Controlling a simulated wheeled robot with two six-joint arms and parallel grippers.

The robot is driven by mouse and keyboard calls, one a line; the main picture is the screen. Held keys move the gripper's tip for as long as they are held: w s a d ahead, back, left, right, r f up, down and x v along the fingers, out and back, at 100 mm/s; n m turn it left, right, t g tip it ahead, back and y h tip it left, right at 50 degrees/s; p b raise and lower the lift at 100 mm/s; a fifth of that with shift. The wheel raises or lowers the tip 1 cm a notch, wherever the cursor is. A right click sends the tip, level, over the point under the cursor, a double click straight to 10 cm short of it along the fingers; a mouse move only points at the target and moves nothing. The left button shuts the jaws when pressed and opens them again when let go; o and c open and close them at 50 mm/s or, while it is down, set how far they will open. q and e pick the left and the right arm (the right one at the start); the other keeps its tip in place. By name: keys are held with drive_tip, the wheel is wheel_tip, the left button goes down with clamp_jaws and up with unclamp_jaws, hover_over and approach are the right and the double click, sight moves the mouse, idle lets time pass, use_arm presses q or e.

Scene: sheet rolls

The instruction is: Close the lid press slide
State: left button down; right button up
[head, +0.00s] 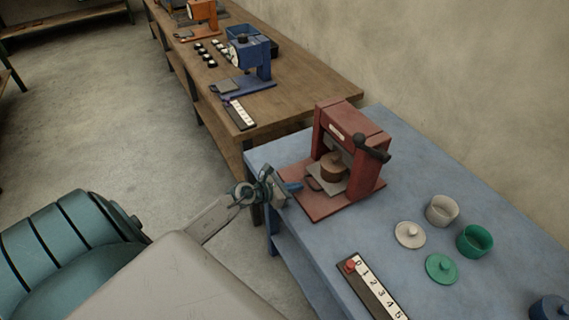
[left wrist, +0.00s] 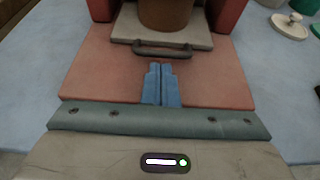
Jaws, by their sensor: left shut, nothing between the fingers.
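A red lid press (head: 345,150) with a black lever knob stands on the blue table. Its grey slide (head: 330,177) is partly out at the front and bears a brown round pot (head: 333,166). The slide has a dark handle (left wrist: 162,50) at its front edge, seen in the left wrist view. My left gripper (head: 293,187) is at the front edge of the press base; its blue fingers (left wrist: 162,84) are shut and empty, pointing at the handle with a small apparent gap. My right gripper is not in view.
On the blue table (head: 300,150) are a white cup (head: 442,210) and lid (head: 410,235), a green cup (head: 475,241) and lid (head: 441,268), and a numbered strip (head: 370,287). A wooden bench (head: 290,92) with a blue machine (head: 250,55) stands behind.

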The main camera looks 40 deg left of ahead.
sight(320, 179)
use_arm(q)
drive_tip(key=shift+x, duration=0.8)
drive_tip(key=shift+w+d+r, duration=0.1)
drive_tip(key=shift+w+d, duration=0.3)
drive_tip(key=shift+w, duration=0.5)
drive_tip(key=shift+w+d, duration=0.35)
drive_tip(key=shift+w, duration=0.5)
drive_tip(key=shift+r, duration=0.1)
drive_tip(key=shift+a, duration=0.1)
